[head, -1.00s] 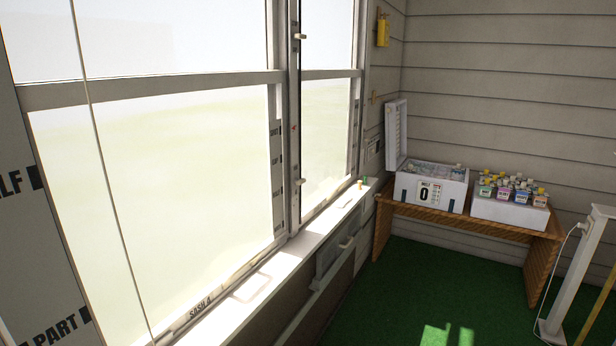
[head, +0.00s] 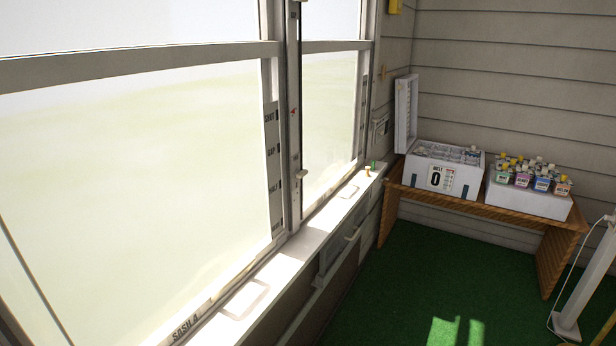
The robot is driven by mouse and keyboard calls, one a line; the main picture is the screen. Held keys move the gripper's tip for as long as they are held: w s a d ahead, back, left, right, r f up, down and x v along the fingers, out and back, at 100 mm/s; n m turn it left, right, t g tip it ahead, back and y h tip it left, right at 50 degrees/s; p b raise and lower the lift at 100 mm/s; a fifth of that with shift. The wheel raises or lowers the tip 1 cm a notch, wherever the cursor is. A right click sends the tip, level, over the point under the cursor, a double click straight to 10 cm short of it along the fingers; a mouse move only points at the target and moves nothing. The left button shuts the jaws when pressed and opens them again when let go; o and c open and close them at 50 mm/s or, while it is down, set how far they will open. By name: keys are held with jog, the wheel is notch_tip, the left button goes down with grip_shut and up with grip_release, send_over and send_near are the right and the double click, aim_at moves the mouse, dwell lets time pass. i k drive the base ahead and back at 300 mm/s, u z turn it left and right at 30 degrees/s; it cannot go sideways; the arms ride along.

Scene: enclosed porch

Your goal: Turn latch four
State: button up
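A large window fills the left side, and its lower rail carries the label "SASH 4" (head: 186,328). A small white knob-like fitting (head: 302,174) sticks out low on the post, and another is cut by the top edge. I cannot tell whether either is latch four, as no number shows on them. A strip with several dark labels (head: 272,170) runs along the right edge of the near window. My gripper is not in view.
A white sill (head: 285,265) runs below the windows, with small yellow and green pieces at its far end. A wooden bench (head: 400,196) at the back holds an open white box (head: 425,185) and a tray of bottles (head: 520,203). The green floor (head: 420,280) before it is clear.

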aim_at(299, 175)
jog(key=u, duration=0.05)
jog(key=k, duration=0.5)
jog(key=z, duration=0.85)
jog(key=i, duration=2.45)
jog(key=u, duration=0.7)
jog(key=i, duration=0.4)
jog(key=u, duration=0.25)
jog(key=k, duration=0.85)
jog(key=u, duration=0.2)
